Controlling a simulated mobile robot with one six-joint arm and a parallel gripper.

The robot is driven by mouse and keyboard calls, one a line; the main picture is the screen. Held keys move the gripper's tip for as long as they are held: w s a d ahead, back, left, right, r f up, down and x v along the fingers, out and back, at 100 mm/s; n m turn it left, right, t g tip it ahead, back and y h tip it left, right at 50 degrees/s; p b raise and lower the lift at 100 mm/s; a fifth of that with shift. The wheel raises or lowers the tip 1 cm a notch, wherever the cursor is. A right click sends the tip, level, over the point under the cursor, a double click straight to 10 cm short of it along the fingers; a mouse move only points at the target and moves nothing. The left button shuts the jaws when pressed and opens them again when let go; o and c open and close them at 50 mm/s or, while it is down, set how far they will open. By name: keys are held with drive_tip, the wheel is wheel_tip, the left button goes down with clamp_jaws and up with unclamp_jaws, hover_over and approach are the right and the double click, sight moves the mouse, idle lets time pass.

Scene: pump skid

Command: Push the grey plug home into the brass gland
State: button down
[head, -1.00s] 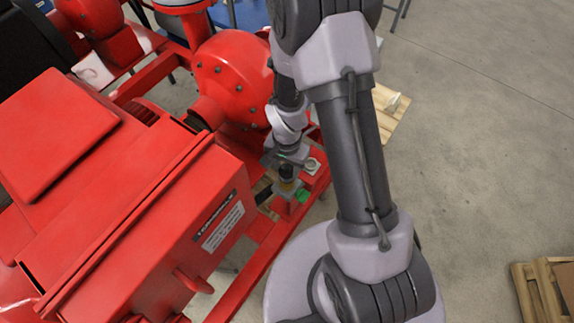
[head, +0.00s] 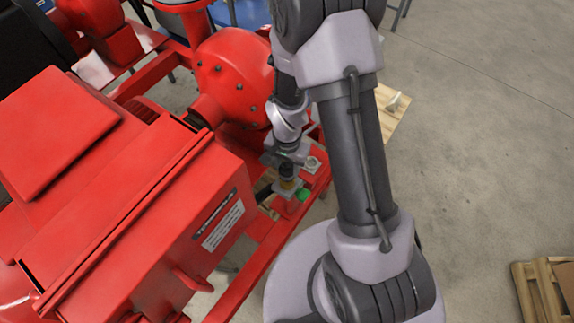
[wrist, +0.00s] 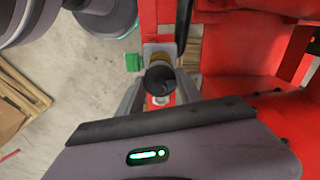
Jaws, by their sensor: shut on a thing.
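The grey plug is a dark, round-ended cylinder (wrist: 160,82) between my gripper's fingers in the wrist view. It also shows as a small dark upright piece in the head view (head: 287,169). My gripper (wrist: 160,90) is shut on it. The brass gland (head: 288,184) is a yellowish ring directly below the plug, on a small grey bracket at the red skid. In the wrist view the gland (wrist: 159,58) is just beyond the plug and partly hidden by it. The plug looks lined up with the gland and very close; I cannot tell how deep it sits.
A green block (head: 303,194) is beside the gland. The red terminal box (head: 170,225) stands close on the left, and the round red pump casing (head: 232,78) is behind my gripper. A wooden pallet (head: 545,290) lies at the lower right.

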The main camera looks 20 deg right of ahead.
drive_tip(key=shift+f+b, duration=1.75)
drive_tip(key=shift+b, duration=0.15)
idle(0.4)
drive_tip(key=c, duration=0.7)
unclamp_jaws()
wheel_tip(320, 180, up, 18)
drive_tip(key=p, duration=0.5)
drive_tip(key=shift+f, duration=0.25)
drive_tip(key=s+a+r+n+t+y+b, duration=0.1)
drive_tip(key=s+a+r+n+t+b, duration=0.1)
drive_tip(key=s+r+b, duration=0.3)
drive_tip(key=s+a+r+n+t+y+b, duration=0.1)
drive_tip(key=s+r+n+t+b, duration=0.1)
drive_tip(key=s+r, duration=0.4)
drive_tip(key=s+t+b, duration=0.1)
drive_tip(key=b, duration=0.1)
drive_tip(key=shift+s+a+t+b, duration=0.35)
drive_tip(key=shift+a+t, duration=0.05)
